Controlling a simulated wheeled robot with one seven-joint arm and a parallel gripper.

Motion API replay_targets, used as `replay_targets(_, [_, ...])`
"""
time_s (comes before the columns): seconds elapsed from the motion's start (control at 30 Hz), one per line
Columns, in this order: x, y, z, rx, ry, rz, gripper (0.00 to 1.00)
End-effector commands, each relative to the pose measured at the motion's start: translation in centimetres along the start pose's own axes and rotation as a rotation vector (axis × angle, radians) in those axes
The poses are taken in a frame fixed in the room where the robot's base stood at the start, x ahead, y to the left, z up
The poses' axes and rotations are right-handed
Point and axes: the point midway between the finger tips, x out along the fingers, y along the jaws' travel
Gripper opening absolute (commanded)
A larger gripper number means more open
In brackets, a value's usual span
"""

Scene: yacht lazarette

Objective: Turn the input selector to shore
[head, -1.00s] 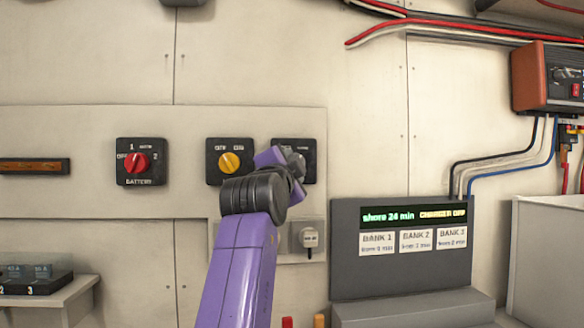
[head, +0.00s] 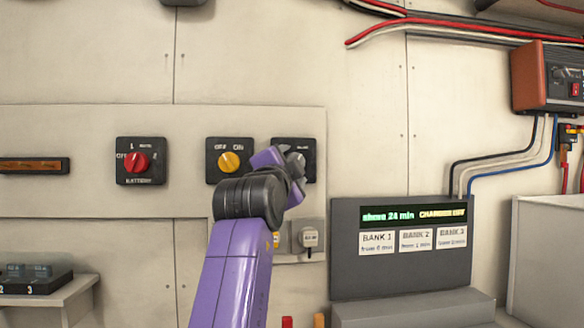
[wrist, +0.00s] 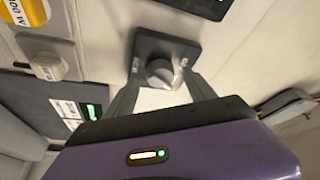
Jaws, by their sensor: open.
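The input selector is a dark square plate (head: 308,146) on the wall with a grey knob, the rightmost of three rotary switches. In the head view my gripper (head: 292,166) is in front of it and hides most of the plate and its labels. In the wrist view the selector's plate (wrist: 187,48) and round grey knob (wrist: 161,72) are clear. My gripper (wrist: 161,85) is open there, with one finger on each side of the knob. Contact with the knob cannot be told. The label writing is too small to read.
A yellow-knob switch (head: 229,161) is just left of the selector, and a red-knob battery switch (head: 139,162) is farther left. A socket with a pale plug (head: 310,239) is below. A display panel (head: 345,280) reads "shore 24 min" and "CHARGER OFF".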

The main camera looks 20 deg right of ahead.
Motion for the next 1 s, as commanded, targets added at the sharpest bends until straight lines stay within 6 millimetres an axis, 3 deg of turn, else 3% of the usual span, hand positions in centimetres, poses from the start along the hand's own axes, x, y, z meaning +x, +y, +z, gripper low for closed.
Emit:
replay_targets(0.2, [-3.8, 0.1, 0.1, 0.0, -0.001, -0.002, 0.64])
replay_targets(0.4, [-5.6, 0.1, 0.1, 0.001, 0.0, 0.0, 0.64])
replay_targets(1.0, [-5.9, 0.0, 0.0, 0.001, -0.001, 0.0, 0.64])
